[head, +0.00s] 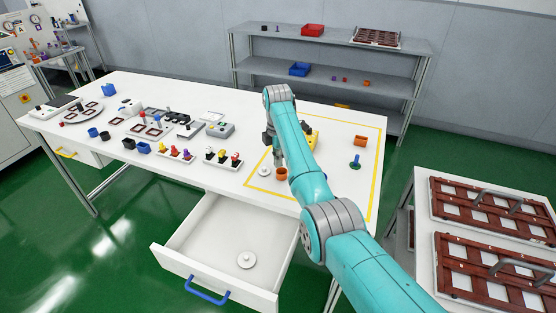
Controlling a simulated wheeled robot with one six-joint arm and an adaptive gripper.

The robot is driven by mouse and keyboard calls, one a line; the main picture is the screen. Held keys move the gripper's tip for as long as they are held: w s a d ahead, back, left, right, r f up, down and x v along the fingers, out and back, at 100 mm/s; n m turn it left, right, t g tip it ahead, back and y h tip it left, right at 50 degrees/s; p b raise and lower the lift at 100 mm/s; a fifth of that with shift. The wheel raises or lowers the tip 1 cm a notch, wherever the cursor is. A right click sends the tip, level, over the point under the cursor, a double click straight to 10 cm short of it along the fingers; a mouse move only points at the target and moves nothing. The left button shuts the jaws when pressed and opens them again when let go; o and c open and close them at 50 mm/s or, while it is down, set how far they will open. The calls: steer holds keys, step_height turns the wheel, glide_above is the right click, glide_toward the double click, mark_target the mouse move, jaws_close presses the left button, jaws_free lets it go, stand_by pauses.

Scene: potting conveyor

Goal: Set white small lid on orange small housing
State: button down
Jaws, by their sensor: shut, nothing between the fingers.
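A small white round lid (264,170) lies on the white table inside the yellow outline. A small orange housing (281,174) stands just right of it, close to the table's front edge. Another orange housing (360,141) stands farther right inside the outline. A larger-looking white disc with a knob (246,260) lies in the open drawer. My gripper (270,141) is over the table, behind and above the white lid and near orange housing, partly hidden by my arm. It is shut and holds nothing that I can see.
The drawer (185,250) is pulled out at the front. Several small parts fill the table's left. A side table with brown trays (434,243) is at right.

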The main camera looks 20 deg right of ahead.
steer(key=shift+s+d, duration=0.1)
steer(key=shift+d, duration=0.1)
steer(key=shift+s+d+n, duration=0.4)
steer(key=shift+d+n, duration=0.1)
steer(key=shift+n, duration=0.2)
steer(key=shift+s+d, duration=0.2)
steer(key=shift+d, duration=0.05)
steer(key=shift+s+d+n, duration=0.55)
steer(key=shift+d+n, duration=0.2)
steer(key=shift+n, duration=0.15)
steer(key=shift+s+d+n, duration=0.4)
steer(key=shift+d+n, duration=0.1)
steer(key=shift+d, duration=0.05)
steer(key=shift+s+d, duration=0.2)
steer(key=shift+d, duration=0.05)
steer(key=shift+s+d+n, duration=0.1)
steer(key=shift+n, duration=0.3)
steer(key=c, duration=1.9)
jaws_free()
